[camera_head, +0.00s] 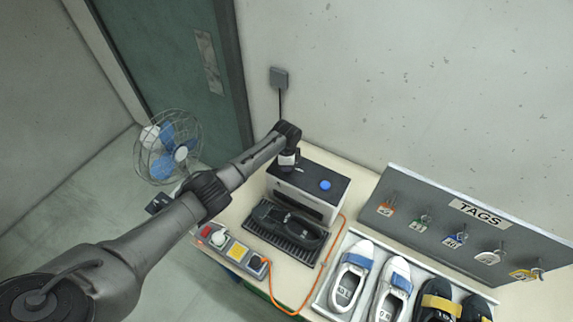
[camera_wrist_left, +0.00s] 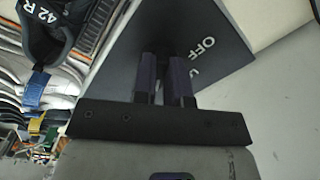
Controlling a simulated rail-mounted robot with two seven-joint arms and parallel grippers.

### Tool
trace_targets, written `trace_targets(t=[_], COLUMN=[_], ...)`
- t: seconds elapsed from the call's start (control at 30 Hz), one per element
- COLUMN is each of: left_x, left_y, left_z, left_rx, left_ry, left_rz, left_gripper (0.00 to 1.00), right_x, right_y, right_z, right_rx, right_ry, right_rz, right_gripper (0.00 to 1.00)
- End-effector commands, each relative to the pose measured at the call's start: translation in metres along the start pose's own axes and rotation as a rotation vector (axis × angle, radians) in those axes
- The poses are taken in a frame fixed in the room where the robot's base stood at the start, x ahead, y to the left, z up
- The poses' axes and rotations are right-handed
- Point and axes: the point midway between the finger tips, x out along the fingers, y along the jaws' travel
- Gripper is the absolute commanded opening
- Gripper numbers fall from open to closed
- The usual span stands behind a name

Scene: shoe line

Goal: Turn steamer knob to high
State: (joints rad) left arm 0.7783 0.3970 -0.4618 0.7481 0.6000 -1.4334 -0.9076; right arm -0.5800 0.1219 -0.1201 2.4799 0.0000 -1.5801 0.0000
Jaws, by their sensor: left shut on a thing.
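The steamer (camera_head: 312,176) is a pale box with a dark top and a front opening, standing on the table against the wall side. A blue round button (camera_head: 325,185) sits on its top. My left gripper (camera_head: 287,166) reaches down onto the back left of the steamer's top. In the left wrist view, its fingers (camera_wrist_left: 172,70) are closed around a dark knob on the dark panel (camera_wrist_left: 205,22). "OFF" is printed beside the fingers; part of another label shows below it. The knob is mostly hidden by the fingers, and I cannot tell its setting. My right gripper is out of view.
A dark shoe (camera_head: 290,226) lies on the ribbed tray before the steamer. A power strip (camera_head: 233,249) with an orange cord lies at the left. Shoes in a tray (camera_head: 322,301) and a TAGS rack (camera_head: 440,215) stand at the right. A fan (camera_head: 168,148) stands behind my arm.

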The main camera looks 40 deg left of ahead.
Motion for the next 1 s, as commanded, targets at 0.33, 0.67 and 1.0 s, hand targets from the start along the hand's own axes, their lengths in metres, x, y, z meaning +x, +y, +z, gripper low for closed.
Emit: trace_targets(t=[0.33,0.67,1.0], left_x=[0.0,0.0,-0.025], left_y=[0.0,0.0,-0.001], left_z=[0.0,0.0,0.0], left_rx=[0.003,0.001,0.002], left_ry=[0.0,0.0,0.002], left_rz=[0.0,0.0,-0.003], left_gripper=[0.2,0.38,0.38], right_x=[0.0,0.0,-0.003], right_y=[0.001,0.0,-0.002], right_z=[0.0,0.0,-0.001], right_rx=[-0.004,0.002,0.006], right_ry=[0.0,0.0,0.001], right_rz=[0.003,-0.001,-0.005], right_gripper=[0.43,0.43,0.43])
